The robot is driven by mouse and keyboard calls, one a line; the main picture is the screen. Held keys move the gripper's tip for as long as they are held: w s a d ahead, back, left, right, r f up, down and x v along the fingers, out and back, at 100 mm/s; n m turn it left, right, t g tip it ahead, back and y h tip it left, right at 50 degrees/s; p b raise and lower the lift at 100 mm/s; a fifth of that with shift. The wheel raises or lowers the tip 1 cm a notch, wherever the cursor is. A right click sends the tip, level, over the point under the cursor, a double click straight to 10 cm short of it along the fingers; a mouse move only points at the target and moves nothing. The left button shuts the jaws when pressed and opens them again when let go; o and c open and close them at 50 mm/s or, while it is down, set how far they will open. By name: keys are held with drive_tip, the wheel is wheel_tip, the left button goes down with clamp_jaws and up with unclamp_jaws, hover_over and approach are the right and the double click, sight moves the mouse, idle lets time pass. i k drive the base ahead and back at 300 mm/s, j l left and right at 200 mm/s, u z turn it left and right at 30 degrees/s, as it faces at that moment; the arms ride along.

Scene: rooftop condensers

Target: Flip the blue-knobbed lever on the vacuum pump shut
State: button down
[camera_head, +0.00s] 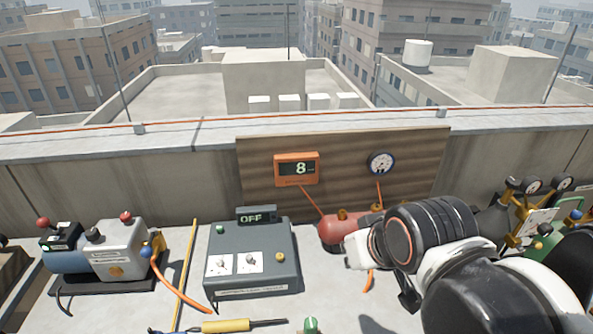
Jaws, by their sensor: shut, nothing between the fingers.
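The vacuum pump (108,252) stands at the left of the ledge, with a grey body, a blue-grey motor end and red knobs on top. The blue knob (146,252) of its lever is at the pump's right end, by the orange hose. The lever's arm is too small to make out clearly. My gripper (362,250) is at the right of centre, well away from the pump, in front of a red tank (335,230). It is shut and empty, and my arm hides part of it.
A grey control box (250,262) reading OFF stands between pump and gripper. A yellow rod (184,275), an orange hose (185,293) and a yellow-handled tool (226,325) lie near it. A wooden board (345,165) carries a display reading 8 and a gauge. Gas cylinders (545,245) stand right.

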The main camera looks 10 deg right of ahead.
sight(146, 251)
drive_tip(key=u, duration=1.25)
